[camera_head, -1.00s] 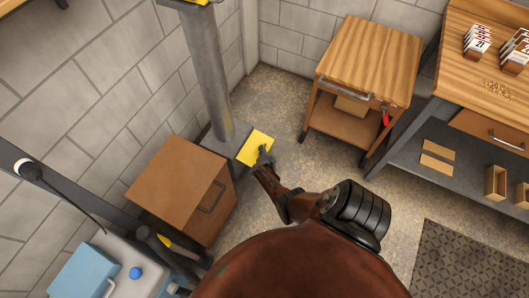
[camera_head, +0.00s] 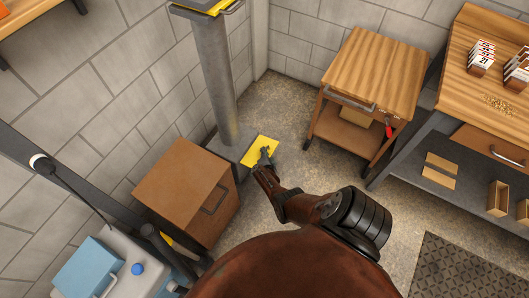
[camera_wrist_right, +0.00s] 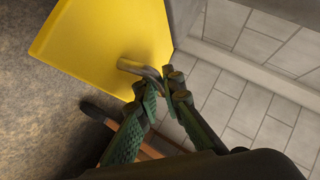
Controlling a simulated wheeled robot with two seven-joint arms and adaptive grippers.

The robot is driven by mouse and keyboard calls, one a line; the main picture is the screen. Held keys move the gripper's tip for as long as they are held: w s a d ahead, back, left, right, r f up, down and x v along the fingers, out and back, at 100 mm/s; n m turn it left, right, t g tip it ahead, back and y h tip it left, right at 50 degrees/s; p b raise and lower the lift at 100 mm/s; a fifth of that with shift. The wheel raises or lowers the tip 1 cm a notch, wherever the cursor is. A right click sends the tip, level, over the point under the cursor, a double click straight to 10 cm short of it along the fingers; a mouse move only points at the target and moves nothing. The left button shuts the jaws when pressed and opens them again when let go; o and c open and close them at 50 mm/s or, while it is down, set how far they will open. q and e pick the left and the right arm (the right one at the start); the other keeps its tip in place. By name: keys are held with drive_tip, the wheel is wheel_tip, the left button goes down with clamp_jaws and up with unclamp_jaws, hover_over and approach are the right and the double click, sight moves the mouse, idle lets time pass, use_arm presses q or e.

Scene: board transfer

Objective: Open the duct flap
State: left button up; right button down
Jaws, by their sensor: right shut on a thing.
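The duct flap (camera_head: 253,160) is a flat yellow panel low beside the grey duct column (camera_head: 217,85). In the right wrist view the flap (camera_wrist_right: 85,40) fills the upper left, with a short metal handle (camera_wrist_right: 133,66) on it. My right gripper (camera_head: 267,153) reaches down to the flap. In the wrist view its green-padded fingers (camera_wrist_right: 164,84) are closed on the end of the handle. The flap stands out from the column's foot; its exact angle is hard to tell. My left gripper is not in view.
A brown cabinet (camera_head: 180,190) stands close left of the flap. A wooden cart (camera_head: 375,70) stands to the right, with a workbench (camera_head: 470,75) beyond it. Another yellow part (camera_head: 203,6) tops the column. A dark mat (camera_head: 465,270) lies at lower right; the floor between is clear.

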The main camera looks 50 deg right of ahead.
drive_tip(key=c, duration=2.3)
unclamp_jaws()
drive_tip(key=shift+w, duration=0.15)
drive_tip(key=shift+c, duration=0.2)
drive_tip(key=shift+a, duration=0.1)
drive_tip(key=shift+a+r, duration=0.2)
drive_tip(key=shift+a, duration=0.4)
drive_tip(key=v, duration=0.6)
drive_tip(key=shift+s+d+r, duration=0.2)
drive_tip(key=shift+s, duration=0.35)
